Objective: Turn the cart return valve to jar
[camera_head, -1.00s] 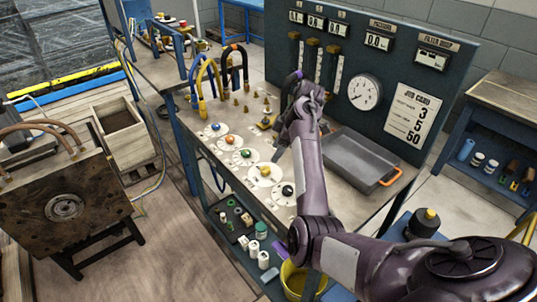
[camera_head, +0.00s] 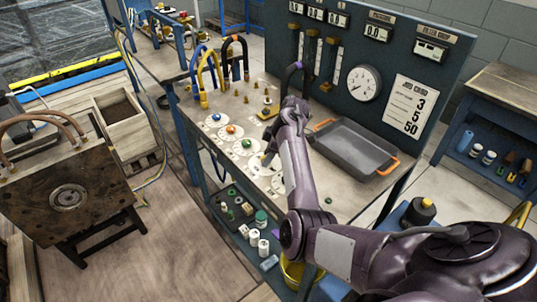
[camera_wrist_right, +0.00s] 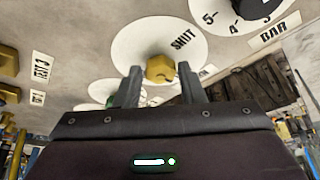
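My right gripper (camera_head: 268,160) points down at the row of round white dials on the bench, over the dial with the yellow knob. In the right wrist view the yellow knob (camera_wrist_right: 160,68) sits on a white dial plate (camera_wrist_right: 180,45) with a word that reads like SHUT. The fingers of my right gripper (camera_wrist_right: 160,88) stand apart on either side of the knob, with a gap visible at each side. In the head view the gripper hides this knob. I cannot read a jar mark or any name for the valve. My left gripper is not in view.
Dials with a blue knob (camera_head: 215,117), a red knob (camera_head: 230,129) and a green knob (camera_head: 246,143) lie close by. A grey tray (camera_head: 350,148) stands right of my arm. Coloured hose loops (camera_head: 205,75) rise behind. A gauge panel (camera_head: 400,60) closes the back.

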